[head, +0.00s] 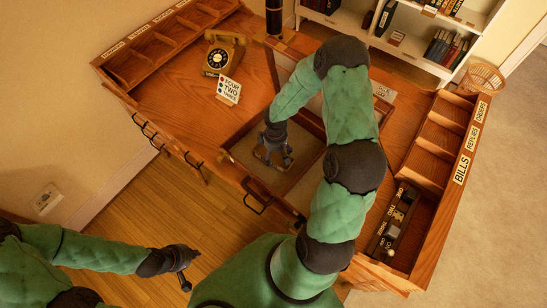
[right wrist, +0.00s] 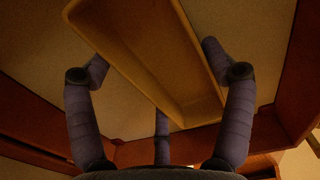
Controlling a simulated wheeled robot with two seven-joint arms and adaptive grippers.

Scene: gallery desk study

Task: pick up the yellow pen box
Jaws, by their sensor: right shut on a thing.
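The yellow pen box (right wrist: 150,52) is a long, open-topped tray that crosses the right wrist view at a slant. It looks empty inside. My right gripper (head: 274,153) reaches down into the open drawer (head: 243,147) in the middle of the desk. In the right wrist view its fingers (right wrist: 160,88) stand on either side of the box and are shut on it. In the head view the gripper hides most of the box. My left gripper (head: 188,270) hangs over the floor in front of the desk, with its fingers apart and nothing between them.
The drawer's walls surround the right gripper closely. A telephone (head: 223,54) and a small sign card (head: 228,91) stand on the desktop's left. Labelled compartments (head: 437,138) line the right side, with a switch panel (head: 393,222) near the front. Bookshelves (head: 405,42) stand behind.

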